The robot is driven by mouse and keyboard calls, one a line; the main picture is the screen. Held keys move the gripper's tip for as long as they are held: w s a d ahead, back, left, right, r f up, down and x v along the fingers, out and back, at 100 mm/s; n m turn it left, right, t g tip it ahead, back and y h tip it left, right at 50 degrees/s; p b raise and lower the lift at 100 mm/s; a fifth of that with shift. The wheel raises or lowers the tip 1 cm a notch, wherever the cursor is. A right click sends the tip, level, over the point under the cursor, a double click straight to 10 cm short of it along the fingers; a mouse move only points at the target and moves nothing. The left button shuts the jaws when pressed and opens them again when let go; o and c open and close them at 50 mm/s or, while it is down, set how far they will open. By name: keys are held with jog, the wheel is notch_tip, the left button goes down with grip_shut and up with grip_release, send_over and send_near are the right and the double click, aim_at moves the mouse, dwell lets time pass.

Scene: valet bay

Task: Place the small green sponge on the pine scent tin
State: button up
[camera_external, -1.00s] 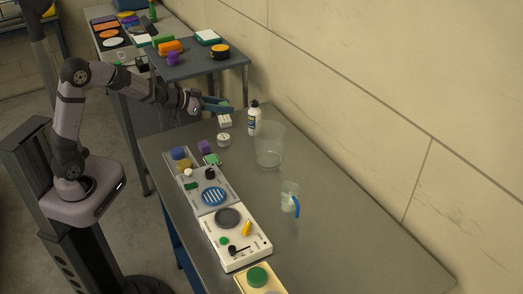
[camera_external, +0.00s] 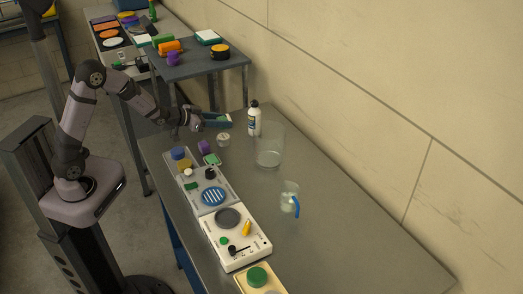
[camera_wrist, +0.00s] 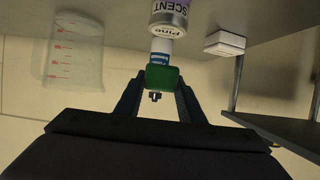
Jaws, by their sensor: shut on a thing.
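In the wrist view, my gripper (camera_wrist: 160,98) is shut on the small green sponge (camera_wrist: 162,77), which sits between the fingertips. The sponge appears apart from the tin. Its exact height above the tin I cannot tell.
A white bottle (camera_external: 254,120) and a clear beaker (camera_external: 269,148) stand right of the tin. A white box (camera_wrist: 225,43) is near the tin. The bench's right side is largely clear.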

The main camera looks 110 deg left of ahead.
aim_at(223, 137)
jog(key=shift+f, duration=2.25)
jog(key=shift+f, duration=0.1)
jog(key=o, duration=1)
jog(key=b+v, duration=0.1)
jog(key=v, duration=1.1)
